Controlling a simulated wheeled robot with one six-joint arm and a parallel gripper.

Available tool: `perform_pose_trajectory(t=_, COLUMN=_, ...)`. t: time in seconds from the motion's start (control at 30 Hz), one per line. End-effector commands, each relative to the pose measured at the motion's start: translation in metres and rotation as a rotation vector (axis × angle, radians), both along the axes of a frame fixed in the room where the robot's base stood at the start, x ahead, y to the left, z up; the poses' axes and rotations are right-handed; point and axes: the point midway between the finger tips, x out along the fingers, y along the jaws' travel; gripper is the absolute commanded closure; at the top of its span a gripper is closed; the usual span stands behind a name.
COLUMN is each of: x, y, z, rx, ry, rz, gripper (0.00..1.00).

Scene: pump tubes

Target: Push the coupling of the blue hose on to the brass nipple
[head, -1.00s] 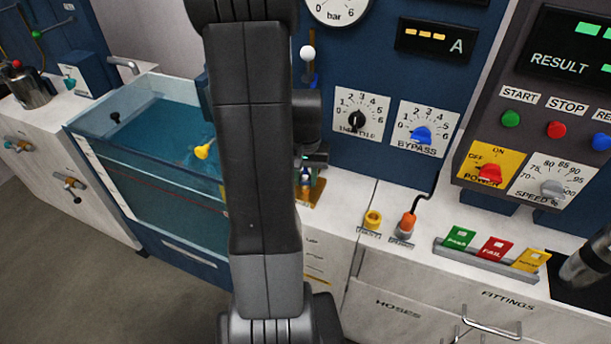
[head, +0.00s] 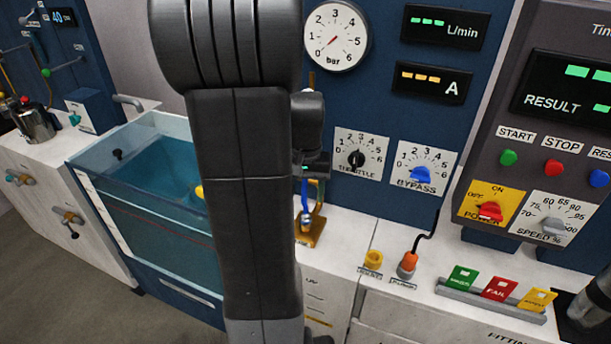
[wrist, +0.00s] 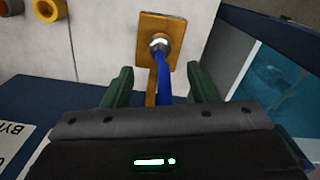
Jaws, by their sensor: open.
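The blue hose (wrist: 165,85) rises from a small brass-coloured stand; its silver coupling (wrist: 158,45) shows at its lower end, over the stand's base plate (wrist: 176,62) in the wrist view. The brass nipple cannot be made out apart from the coupling, so I cannot tell how they sit together. In the head view the hose (head: 305,215) and stand (head: 317,228) are beside the water tank, partly behind my arm. My gripper (wrist: 161,78) is open, its green fingers apart on either side of the hose, above the coupling, with no visible contact.
The water tank (head: 150,190) lies left of the stand. A yellow ring socket (head: 373,260) and an orange plug with a black cable (head: 408,263) are on the counter to the right. The blue panel with throttle dial (head: 359,153) and bypass dial (head: 424,170) rises behind.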

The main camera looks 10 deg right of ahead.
Motion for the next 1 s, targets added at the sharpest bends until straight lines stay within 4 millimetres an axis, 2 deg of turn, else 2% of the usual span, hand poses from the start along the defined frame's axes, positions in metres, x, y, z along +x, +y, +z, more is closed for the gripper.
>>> perform_pose_trajectory(t=0.1, x=0.0, y=0.0, z=0.024, rx=0.0, ry=-0.003, rz=0.0, gripper=0.47)
perform_pose_trajectory(t=0.33, x=0.0, y=0.0, z=0.048, rx=0.0, ry=0.0, rz=0.0, gripper=0.47)
perform_pose_trajectory(t=1.0, x=0.0, y=0.0, z=0.051, rx=0.0, ry=0.001, rz=0.0, gripper=0.47)
